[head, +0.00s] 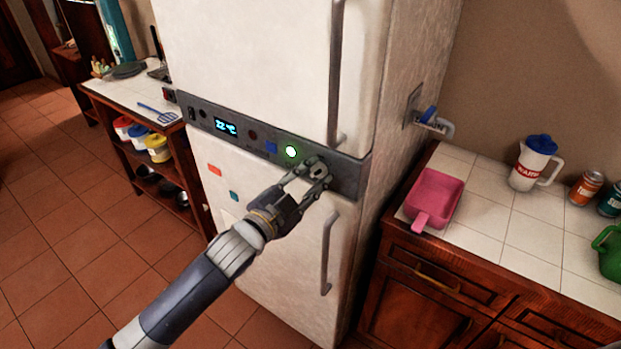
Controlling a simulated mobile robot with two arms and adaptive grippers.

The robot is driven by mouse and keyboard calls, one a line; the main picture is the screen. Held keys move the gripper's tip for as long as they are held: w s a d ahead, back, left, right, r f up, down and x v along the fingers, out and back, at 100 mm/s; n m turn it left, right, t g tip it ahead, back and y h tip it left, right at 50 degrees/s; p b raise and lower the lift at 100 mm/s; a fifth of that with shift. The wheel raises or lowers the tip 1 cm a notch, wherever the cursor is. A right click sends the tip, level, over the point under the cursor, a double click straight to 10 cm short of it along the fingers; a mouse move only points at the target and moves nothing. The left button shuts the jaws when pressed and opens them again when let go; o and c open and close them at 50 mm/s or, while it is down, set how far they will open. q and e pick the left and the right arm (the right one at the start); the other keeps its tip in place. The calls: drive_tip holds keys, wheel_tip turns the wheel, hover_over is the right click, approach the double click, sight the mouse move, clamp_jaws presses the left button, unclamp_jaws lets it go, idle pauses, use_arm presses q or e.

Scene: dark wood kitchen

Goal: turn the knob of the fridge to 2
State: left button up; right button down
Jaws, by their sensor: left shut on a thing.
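The white fridge (262,62) stands in the middle of the head view, with a grey control panel (265,142) between its upper and lower doors. The panel has a lit blue display (225,127) reading about 22 °C and a glowing green light (291,152). My left gripper (316,173) is at the right part of the panel, its fingers shut around the fridge knob (317,169). The fingers cover most of the knob, and its setting cannot be read. My right gripper is not in view.
Long vertical handles stick out from the upper door (335,75) and lower door (327,255). A tiled counter (480,218) on the right holds a pink scoop (437,194), a jug (531,165) and cans. A shelf unit (130,105) stands left. The tiled floor there is clear.

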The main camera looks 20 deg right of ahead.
use_arm(q)
drive_tip(key=m, duration=0.5)
drive_tip(key=shift+f+m, duration=0.1)
drive_tip(key=shift+m, duration=0.2)
drive_tip(key=m, duration=0.5)
drive_tip(key=shift+m, duration=0.3)
drive_tip(key=shift+f, duration=0.1)
drive_tip(key=o, duration=1.1)
drive_tip(key=shift+s+a, duration=0.1)
drive_tip(key=v, duration=1.1)
drive_tip(key=shift+s+a, duration=0.25)
drive_tip(key=shift+s, duration=0.05)
